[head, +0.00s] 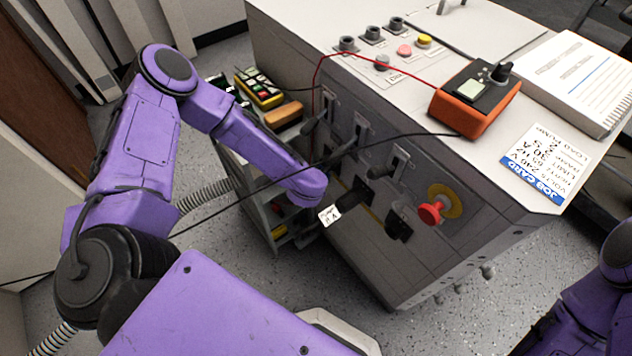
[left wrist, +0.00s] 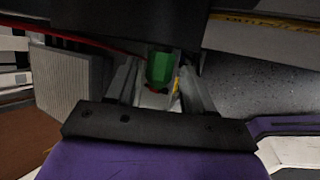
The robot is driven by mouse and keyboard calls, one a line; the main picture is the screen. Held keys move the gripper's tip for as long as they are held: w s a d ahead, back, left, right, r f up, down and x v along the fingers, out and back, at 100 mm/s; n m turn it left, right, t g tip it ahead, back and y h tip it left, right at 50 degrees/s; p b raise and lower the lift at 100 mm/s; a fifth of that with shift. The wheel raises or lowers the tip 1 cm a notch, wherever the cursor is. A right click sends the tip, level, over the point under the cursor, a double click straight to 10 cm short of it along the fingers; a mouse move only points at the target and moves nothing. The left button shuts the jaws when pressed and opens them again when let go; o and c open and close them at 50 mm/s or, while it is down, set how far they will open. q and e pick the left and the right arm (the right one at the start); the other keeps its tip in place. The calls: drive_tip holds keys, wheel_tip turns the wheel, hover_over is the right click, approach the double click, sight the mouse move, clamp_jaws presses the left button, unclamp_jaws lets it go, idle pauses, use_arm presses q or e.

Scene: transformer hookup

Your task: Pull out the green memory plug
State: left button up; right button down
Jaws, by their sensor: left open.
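The green memory plug (left wrist: 161,68) shows in the left wrist view, between the two fingers of my left gripper (left wrist: 162,86). The fingers stand apart on either side of it. I cannot tell whether either one touches it. A small red part and a yellow part show just below the plug. In the head view my left gripper (head: 353,195) is at the front face of the grey cabinet (head: 300,65), and the plug is hidden there. My right arm shows at the lower right edge, but its gripper is out of view.
Lever switches (head: 392,163) and a red knob (head: 431,212) stick out near my left gripper. A black cable (head: 238,200) runs across my left arm. An orange meter (head: 474,98), job card (head: 545,160) and binder (head: 570,80) lie on top. A cart (head: 250,185) stands left.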

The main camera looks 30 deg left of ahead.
use_arm(q)
clamp_jaws()
drive_tip(key=c, duration=0.5)
unclamp_jaws()
drive_tip(key=shift+c, duration=0.2)
clamp_jaws()
drive_tip(key=shift+s+a, duration=0.2)
drive_tip(key=shift+s, duration=0.15)
drive_tip(key=shift+s+a+p, duration=0.15)
drive_tip(key=shift+s+p, duration=0.15)
drive_tip(key=shift+s, duration=0.05)
drive_tip(key=shift+s+a, duration=0.15)
drive_tip(key=shift+s, duration=0.15)
drive_tip(key=shift+s+a, duration=0.15)
drive_tip(key=shift+s, duration=0.2)
